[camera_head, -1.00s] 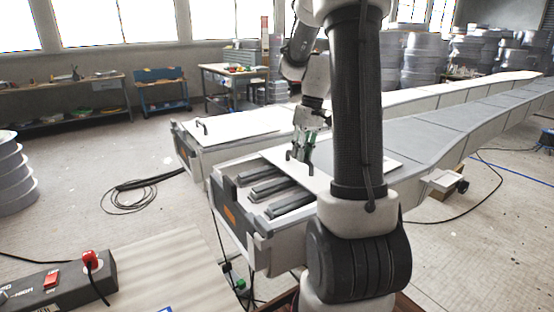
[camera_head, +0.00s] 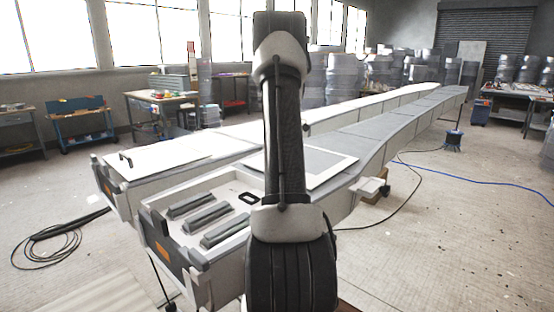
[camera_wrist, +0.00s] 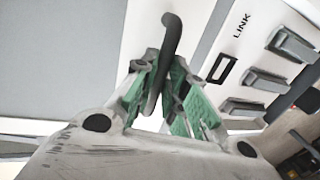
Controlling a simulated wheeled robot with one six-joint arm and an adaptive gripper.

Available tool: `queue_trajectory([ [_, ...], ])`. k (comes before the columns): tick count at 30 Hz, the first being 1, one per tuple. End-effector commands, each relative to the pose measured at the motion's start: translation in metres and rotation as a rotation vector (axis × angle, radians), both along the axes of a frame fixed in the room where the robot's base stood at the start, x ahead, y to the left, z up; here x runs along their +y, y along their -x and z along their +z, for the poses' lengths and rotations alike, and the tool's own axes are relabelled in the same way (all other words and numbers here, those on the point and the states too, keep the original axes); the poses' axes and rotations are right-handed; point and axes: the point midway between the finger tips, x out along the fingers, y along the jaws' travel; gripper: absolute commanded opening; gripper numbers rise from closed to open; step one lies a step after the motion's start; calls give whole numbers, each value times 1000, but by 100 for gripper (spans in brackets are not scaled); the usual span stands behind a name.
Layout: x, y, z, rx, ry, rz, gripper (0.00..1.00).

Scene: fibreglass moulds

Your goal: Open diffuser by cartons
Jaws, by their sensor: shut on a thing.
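The near long diffuser box (camera_head: 215,265) has its front end uncovered, with several grey bars (camera_head: 205,214) inside. Its flat lid (camera_head: 345,160), grey with a white border, lies further back along the top. The lid (camera_wrist: 60,50) also fills the left of the wrist view. My gripper (camera_wrist: 158,75) is shut on the lid's dark curved handle (camera_wrist: 170,35). In the head view my arm hides the gripper and the handle. The wrist view also shows the bars (camera_wrist: 290,45), a black rectangular frame (camera_wrist: 221,69) and the word LINK inside the box. A small carton (camera_head: 372,187) stands right of the box.
A second long box with a closed white lid and dark handle (camera_head: 125,161) runs alongside on the left. A black cable coil (camera_head: 55,235) lies on the floor at left. A blue cable (camera_head: 490,180) crosses the floor at right. Floor at the front right is clear.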

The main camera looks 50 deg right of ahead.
Motion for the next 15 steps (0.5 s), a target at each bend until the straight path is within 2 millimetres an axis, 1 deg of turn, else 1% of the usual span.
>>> queue_trajectory([
  [10, -1, 0, 0, 0, 0, -1, 0],
  [11, -1, 0, 0, 0, 0, -1, 18],
  [12, -1, 0, 0, 0, 0, -1, 25],
  [14, -1, 0, 0, 0, 0, -1, 35],
  [15, -1, 0, 0, 0, 0, 0, 35],
])
